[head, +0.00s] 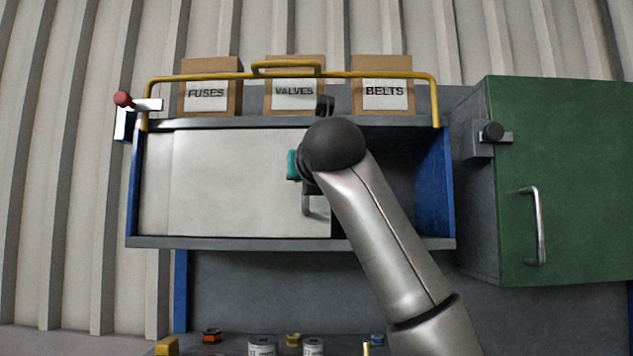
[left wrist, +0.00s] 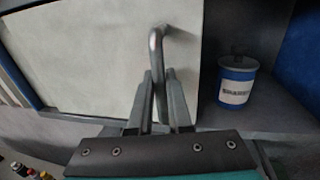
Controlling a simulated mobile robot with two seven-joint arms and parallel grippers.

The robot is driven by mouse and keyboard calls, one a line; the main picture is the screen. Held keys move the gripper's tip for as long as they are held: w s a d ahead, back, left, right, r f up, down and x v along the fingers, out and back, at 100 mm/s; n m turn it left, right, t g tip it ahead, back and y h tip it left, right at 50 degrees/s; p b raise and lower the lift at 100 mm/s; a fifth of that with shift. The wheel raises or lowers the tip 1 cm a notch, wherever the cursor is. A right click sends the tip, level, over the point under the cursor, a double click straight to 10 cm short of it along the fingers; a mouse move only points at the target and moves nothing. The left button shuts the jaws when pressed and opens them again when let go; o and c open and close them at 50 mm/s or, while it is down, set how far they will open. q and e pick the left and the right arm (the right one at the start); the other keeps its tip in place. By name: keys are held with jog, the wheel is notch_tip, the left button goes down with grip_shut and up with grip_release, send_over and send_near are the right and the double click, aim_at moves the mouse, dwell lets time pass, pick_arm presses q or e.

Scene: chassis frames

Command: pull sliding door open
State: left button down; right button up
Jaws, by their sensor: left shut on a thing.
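The pale sliding door (head: 235,185) covers the left and middle of the blue-sided wall cabinet (head: 290,243). To the right of its edge the cabinet is open and dark inside. The door also fills the upper left of the left wrist view (left wrist: 95,60). Its grey metal bar handle (left wrist: 158,45) stands near the door's right edge. My left gripper (left wrist: 160,82) is shut on this handle, with a finger on each side. In the head view my own arm hides most of the handle and the fingers. My right gripper is in neither view.
A blue labelled canister (left wrist: 237,82) stands inside the open right part. Boxes marked FUSES (head: 207,75), VALVES (head: 294,75) and BELTS (head: 383,72) stand on top behind a yellow rail (head: 220,76). A green cabinet door (head: 580,180) is at right. Small items line the bottom.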

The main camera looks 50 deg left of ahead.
pick_arm(q)
jog(key=shift+r, duration=0.1)
jog(key=c, duration=0.8)
grip_release()
jog(key=shift+c, duration=0.2)
jog(key=shift+s+d, duration=0.1)
jog(key=shift+d, duration=0.1)
jog(key=b+v, duration=0.4)
jog(key=v, duration=1.1)
jog(key=shift+a, duration=0.15)
